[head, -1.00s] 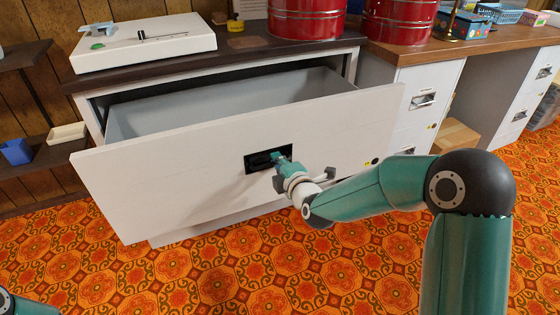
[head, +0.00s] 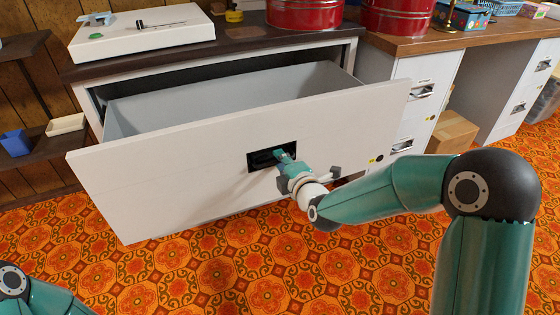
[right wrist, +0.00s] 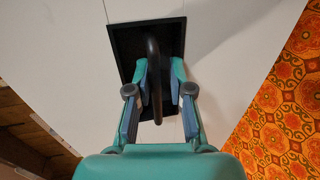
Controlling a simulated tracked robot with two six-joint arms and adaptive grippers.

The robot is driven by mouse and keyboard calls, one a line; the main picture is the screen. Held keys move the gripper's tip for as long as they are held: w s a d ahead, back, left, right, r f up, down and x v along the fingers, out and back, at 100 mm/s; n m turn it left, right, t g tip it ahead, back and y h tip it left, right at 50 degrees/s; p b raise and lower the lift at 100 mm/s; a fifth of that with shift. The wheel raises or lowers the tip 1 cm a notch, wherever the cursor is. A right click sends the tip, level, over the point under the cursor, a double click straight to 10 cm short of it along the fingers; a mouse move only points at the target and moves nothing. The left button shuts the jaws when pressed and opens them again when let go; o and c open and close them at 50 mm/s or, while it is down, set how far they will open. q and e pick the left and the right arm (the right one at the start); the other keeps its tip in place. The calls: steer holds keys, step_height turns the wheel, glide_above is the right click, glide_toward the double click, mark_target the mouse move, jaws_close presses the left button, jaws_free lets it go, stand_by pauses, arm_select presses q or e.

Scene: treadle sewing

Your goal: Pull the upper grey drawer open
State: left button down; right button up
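The upper grey drawer (head: 200,170) of the low cabinet stands well out, and its empty grey inside shows behind the front panel in the head view. Its dark handle (right wrist: 153,80) sits in a black recessed plate (right wrist: 172,35). My right gripper (head: 281,155) is at this handle; in the right wrist view its two fingers (right wrist: 160,85) lie on either side of the bar, closed in around it, though exact contact on the right side is hard to see. My left gripper is out of view; only part of my left arm shows at the lower left.
On the cabinet top (head: 240,45) lie a white board (head: 140,35) and a red drum (head: 305,12). A desk with drawers (head: 410,95) and a cardboard box (head: 452,132) stand to the right. Shelves (head: 45,150) are at the left. The patterned floor in front is clear.

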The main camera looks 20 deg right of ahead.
steer(key=shift+d+r, duration=0.1)
steer(key=v, duration=1.2)
